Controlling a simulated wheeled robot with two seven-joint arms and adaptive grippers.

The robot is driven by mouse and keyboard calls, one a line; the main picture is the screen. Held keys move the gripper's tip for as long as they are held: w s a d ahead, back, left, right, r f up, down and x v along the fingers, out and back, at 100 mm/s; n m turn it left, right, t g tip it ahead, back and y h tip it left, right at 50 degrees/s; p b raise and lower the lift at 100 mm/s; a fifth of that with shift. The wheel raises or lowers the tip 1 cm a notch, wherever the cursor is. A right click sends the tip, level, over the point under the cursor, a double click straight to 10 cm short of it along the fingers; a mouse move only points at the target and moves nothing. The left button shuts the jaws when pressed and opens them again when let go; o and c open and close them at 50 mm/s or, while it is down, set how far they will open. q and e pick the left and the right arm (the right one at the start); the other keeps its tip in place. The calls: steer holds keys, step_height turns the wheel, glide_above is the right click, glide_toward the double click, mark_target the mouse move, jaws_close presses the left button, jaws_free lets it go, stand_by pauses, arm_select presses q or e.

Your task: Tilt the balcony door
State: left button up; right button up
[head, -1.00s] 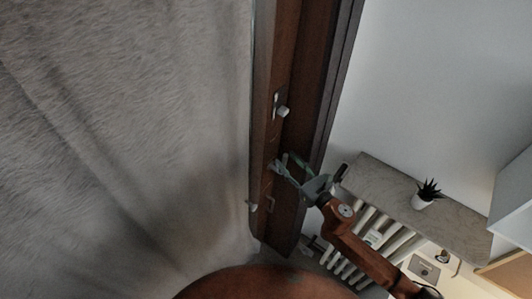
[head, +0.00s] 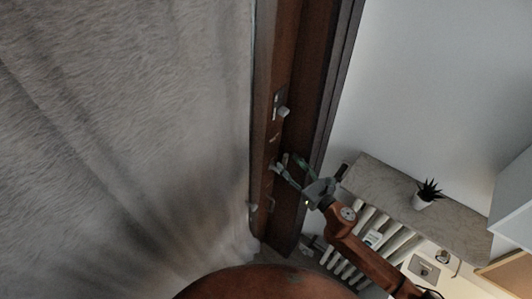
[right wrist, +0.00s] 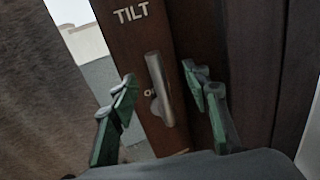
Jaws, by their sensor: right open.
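The balcony door (head: 283,60) is a dark brown wooden frame running down the middle of the head view. In the right wrist view a silver lever handle (right wrist: 160,88) sits on the brown door profile, its lever pointing up toward the printed word TILT (right wrist: 131,14). Another label beside the handle is mostly hidden. My right gripper (head: 280,162) is open at the door's edge, and in the wrist view its green-padded fingers stand on either side of the handle, apart from it. My left gripper is not in view.
A grey curtain (head: 130,130) fills the left, reaching the door's edge. To the right are a stone-topped ledge (head: 385,180) with a potted plant (head: 428,192), a white radiator (head: 362,243) below, and a white wall. A silver fitting (head: 283,111) sits higher on the door frame.

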steer(key=v, duration=0.9)
stand_by(0.4)
stand_by(0.4)
